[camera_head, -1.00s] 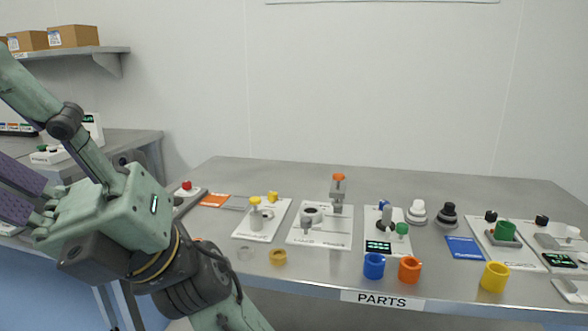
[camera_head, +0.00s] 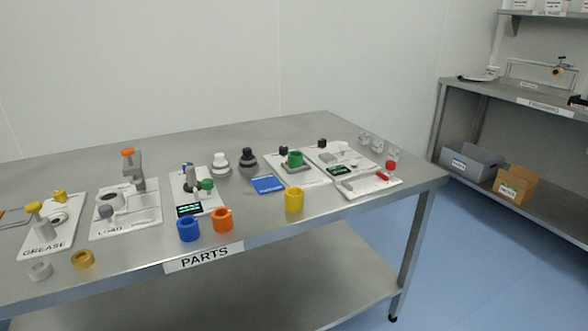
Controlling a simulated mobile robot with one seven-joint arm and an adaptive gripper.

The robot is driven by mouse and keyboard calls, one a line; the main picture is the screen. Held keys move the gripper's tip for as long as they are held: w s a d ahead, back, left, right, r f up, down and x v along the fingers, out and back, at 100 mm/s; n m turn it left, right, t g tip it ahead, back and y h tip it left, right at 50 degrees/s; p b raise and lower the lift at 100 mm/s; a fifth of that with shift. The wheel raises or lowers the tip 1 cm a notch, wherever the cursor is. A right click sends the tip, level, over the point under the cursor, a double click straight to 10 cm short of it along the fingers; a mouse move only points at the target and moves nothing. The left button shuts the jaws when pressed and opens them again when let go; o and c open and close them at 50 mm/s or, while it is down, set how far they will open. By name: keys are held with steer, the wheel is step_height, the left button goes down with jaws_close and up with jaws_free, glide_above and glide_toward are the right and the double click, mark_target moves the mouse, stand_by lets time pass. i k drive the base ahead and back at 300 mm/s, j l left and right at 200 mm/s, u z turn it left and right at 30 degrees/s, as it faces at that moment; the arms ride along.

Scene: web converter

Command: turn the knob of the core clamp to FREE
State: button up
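I cannot tell for certain which station is the core clamp, as most labels are too small to read. One white station plate (camera_head: 291,177) on the right half of the table holds a green cylinder (camera_head: 295,158) on a grey block, with a black knob (camera_head: 284,150) behind it. The plate beside it has another black knob (camera_head: 322,143), a grey block and a green-lit display (camera_head: 339,170). Knob positions and any FREE mark are not readable. My gripper and arm are out of view.
The steel table (camera_head: 300,235) carries blue (camera_head: 188,229), orange (camera_head: 222,220) and yellow (camera_head: 294,200) rings near its front edge. GREASE (camera_head: 44,250) and LOAD (camera_head: 112,222) plates stand left. A red button (camera_head: 390,165) sits at the right end.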

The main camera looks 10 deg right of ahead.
mark_target(284, 149)
steer(key=i+j+z, duration=0.25)
steer(key=j, duration=0.15)
steer(key=j+z, duration=0.55)
steer(key=j, duration=0.35)
steer(key=i, duration=0.95)
